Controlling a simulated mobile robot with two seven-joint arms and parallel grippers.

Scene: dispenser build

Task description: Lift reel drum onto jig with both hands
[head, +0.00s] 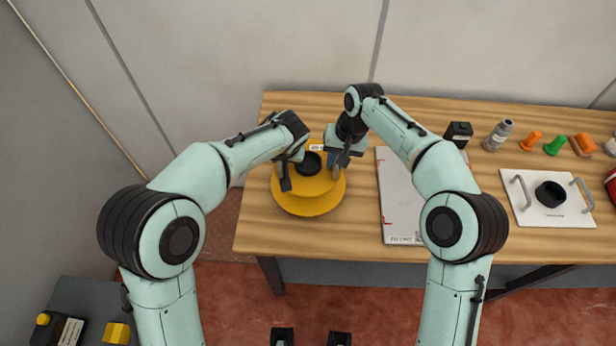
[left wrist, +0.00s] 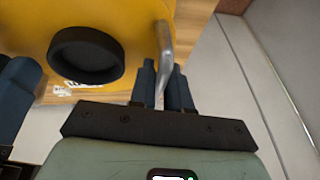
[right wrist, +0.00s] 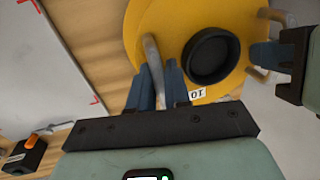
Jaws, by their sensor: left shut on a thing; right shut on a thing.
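The reel drum is a round yellow body (head: 308,203) with a black hub (head: 308,164) on top, at the left end of the table. My left gripper (head: 287,176) is at its left side, shut on a grey metal handle (left wrist: 164,45) of the drum. My right gripper (head: 341,160) is at its right side, shut on the opposite handle (right wrist: 152,58). The drum looks level; I cannot tell whether it touches the table. A white board (head: 398,205) with red corner marks lies right of the drum, partly hidden by my right arm.
A white plate (head: 527,208) with two grey handles and a black cylinder (head: 550,194) lies farther right. Behind it stand a black box (head: 459,133), a grey bottle (head: 498,135) and orange and green pieces (head: 556,144). The wooden table (head: 360,235) is bare in front of the drum.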

